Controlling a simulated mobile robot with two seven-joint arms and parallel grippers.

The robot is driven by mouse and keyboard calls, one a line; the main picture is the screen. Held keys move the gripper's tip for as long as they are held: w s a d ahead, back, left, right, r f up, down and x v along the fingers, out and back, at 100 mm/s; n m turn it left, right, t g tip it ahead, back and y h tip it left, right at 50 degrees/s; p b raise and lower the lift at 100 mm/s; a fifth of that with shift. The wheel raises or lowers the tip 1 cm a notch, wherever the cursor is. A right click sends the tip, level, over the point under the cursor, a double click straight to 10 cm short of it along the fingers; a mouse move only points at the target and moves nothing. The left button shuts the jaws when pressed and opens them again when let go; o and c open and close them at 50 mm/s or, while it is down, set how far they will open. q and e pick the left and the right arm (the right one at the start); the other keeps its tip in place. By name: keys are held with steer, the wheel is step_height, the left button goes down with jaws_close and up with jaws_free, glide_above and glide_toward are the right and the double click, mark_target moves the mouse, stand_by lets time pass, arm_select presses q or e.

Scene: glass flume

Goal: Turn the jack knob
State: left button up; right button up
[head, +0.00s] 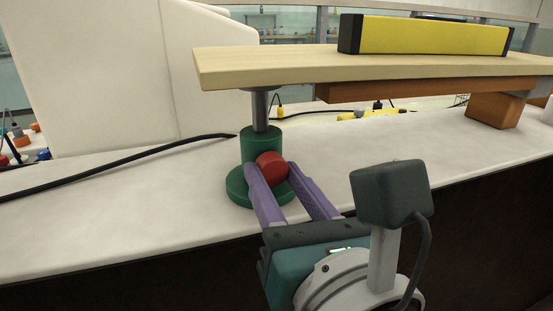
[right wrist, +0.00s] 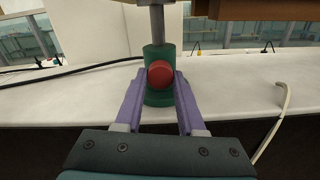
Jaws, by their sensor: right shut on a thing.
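The jack is a green cylinder on a round green base (head: 236,188), standing on the white counter with a grey rod rising to a wooden board. Its red round knob (head: 271,168) faces me. In the right wrist view the knob (right wrist: 160,74) sits in the middle, in front of the green body (right wrist: 159,98). My right gripper (head: 288,168) has its purple fingers on either side of the knob and is shut on it. The right fingertips (right wrist: 160,75) also show in the wrist view. My left gripper is not in view.
The wooden board (head: 300,66) lies above the jack and carries a yellow level-like bar (head: 430,35). An orange block (head: 493,110) is under its right end. A black cable (head: 110,168) runs across the white counter (head: 130,220) at left. A white panel stands behind.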

jaws_close()
steer(key=shift+n, duration=0.4)
steer(key=n+p, duration=0.1)
steer(key=n, duration=0.1)
steer(key=shift+r+n, duration=0.1)
steer(key=shift+n, duration=0.3)
steer(key=n+p, duration=0.1)
steer(key=n, duration=0.4)
steer(key=shift+d+p, duration=0.1)
steer(key=shift+p, duration=0.3)
steer(key=n+p, duration=0.1)
steer(key=n, duration=0.4)
steer(key=shift+d+r+n, duration=0.1)
steer(key=shift+n, duration=0.3)
steer(key=n+p, duration=0.1)
steer(key=n, duration=0.2)
steer(key=shift+n, duration=0.3)
steer(key=shift+p, duration=0.3)
